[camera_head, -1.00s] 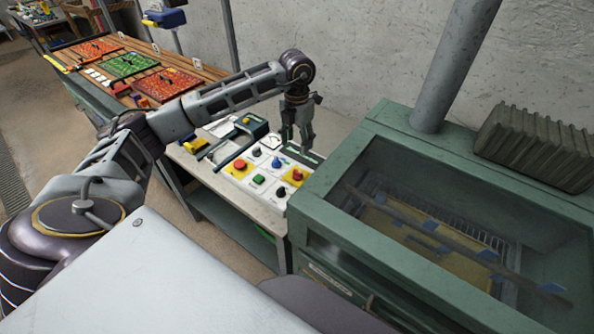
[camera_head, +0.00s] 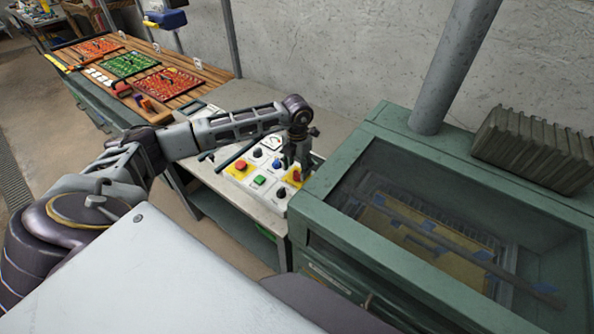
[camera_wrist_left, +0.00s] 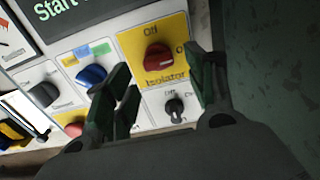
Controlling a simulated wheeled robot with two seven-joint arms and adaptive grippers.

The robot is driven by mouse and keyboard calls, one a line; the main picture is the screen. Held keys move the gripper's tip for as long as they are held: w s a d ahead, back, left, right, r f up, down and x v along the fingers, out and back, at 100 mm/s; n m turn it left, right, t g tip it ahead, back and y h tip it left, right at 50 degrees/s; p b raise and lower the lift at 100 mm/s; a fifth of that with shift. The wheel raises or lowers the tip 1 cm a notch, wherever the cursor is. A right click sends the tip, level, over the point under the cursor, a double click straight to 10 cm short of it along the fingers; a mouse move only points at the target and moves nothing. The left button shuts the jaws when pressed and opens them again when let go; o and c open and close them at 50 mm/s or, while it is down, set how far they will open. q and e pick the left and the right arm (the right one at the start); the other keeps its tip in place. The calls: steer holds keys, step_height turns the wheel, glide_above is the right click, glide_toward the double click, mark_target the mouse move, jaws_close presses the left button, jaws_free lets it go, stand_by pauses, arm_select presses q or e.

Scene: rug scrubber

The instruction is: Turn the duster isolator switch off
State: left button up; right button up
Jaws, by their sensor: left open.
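The isolator switch is a red rotary knob (camera_wrist_left: 158,57) on a yellow plate (camera_wrist_left: 178,28) lettered "Isolator", in the upper middle of the left wrist view. A pale mark on the knob lies roughly horizontal; which setting it points to I cannot tell for sure. My left gripper (camera_wrist_left: 160,90) is open and empty, one finger to the left of the knob and one to the right, with the fingertips apart from it in the picture. In the head view my left gripper (camera_head: 297,162) points down over the panel's right side and partly covers the yellow plate. My right gripper is not in view.
Near the isolator are a blue knob (camera_wrist_left: 92,75), a small black switch (camera_wrist_left: 175,107) and a dark knob (camera_wrist_left: 43,94). A green button (camera_head: 259,181) and a red button (camera_head: 240,164) sit further left. The green cabinet (camera_head: 330,232) stands close on the right.

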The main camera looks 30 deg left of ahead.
mark_target(298, 175)
arm_select(q)
steer(key=shift+f, duration=1.35)
steer(key=shift+c, duration=0.2)
steer(key=c, duration=1)
